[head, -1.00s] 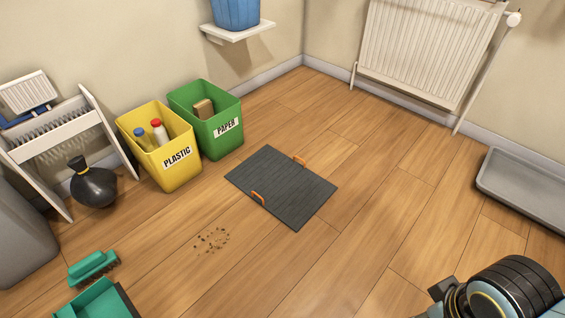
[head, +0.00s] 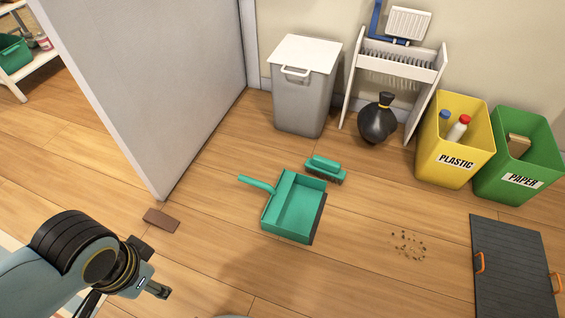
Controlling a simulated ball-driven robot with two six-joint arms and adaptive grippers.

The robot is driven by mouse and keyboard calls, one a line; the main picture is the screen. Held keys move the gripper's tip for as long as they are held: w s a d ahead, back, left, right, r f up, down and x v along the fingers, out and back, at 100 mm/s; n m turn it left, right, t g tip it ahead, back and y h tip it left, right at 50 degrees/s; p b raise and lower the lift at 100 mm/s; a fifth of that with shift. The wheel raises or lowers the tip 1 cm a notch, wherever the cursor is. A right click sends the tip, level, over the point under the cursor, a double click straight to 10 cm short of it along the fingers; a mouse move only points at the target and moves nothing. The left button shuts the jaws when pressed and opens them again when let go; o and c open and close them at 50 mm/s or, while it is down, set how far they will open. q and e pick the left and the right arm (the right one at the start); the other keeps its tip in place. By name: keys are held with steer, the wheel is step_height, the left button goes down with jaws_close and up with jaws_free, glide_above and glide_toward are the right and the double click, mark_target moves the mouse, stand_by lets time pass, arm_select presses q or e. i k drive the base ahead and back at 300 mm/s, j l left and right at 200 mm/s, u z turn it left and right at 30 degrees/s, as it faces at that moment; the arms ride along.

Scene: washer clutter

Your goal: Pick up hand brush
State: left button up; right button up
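The hand brush (head: 325,166) has a green back and dark bristles. It lies on the wooden floor just behind the green dustpan (head: 292,212), near the centre of the head view. The dustpan's handle points left. My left gripper (head: 156,269) is at the lower left, well to the left of and nearer than the dustpan and brush. Its two fingers are spread apart with nothing between them. My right gripper is out of view.
A grey lidded bin (head: 303,98), a black bag (head: 378,120), a yellow plastic bin (head: 455,158) and a green paper bin (head: 520,182) stand behind. A grey partition (head: 165,80) rises at left.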

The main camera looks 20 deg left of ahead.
mark_target(331, 168)
steer(key=u, duration=0.25)
steer(key=i+l+u, duration=0.1)
steer(key=i+l, duration=0.2)
steer(key=i+l+u, duration=0.15)
steer(key=l, duration=0.25)
steer(key=i+l+u, duration=0.1)
steer(key=i+l, duration=0.3)
steer(key=i+l+u, duration=0.1)
steer(key=i+l, duration=0.15)
steer(key=l, duration=0.15)
